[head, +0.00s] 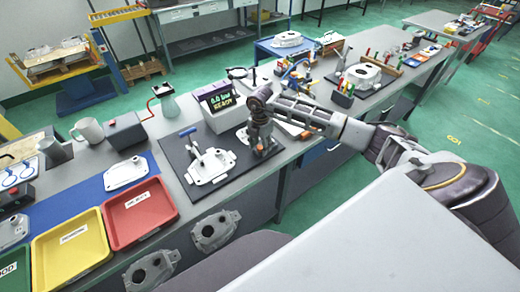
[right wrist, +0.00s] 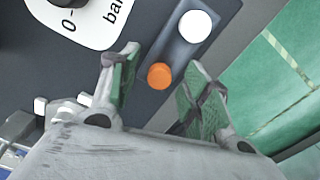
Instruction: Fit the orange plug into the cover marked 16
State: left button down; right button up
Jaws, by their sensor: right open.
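In the right wrist view the orange plug (right wrist: 160,76) stands on a grey strip (right wrist: 170,52) between my right gripper's (right wrist: 163,62) spread fingers. The green-padded fingers are open, and I see no contact with the plug. A white round plug (right wrist: 194,26) sits beside it on the same strip. A light-grey cast cover (head: 211,167) lies on that mat, left of the gripper. I cannot read a 16 on any cover. My left gripper is not in view.
A display box (head: 222,107) stands behind the mat. A blue-handled clamp (head: 188,132) rises by the cover. Red (head: 172,210) and yellow (head: 103,248) trays and another casting (head: 125,173) are to the left. A white gauge dial (right wrist: 88,20) is near the gripper.

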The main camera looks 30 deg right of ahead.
aim_at(260, 147)
jog(key=c, duration=0.8)
jog(key=shift+o, duration=0.2)
jog(key=shift+r, duration=0.1)
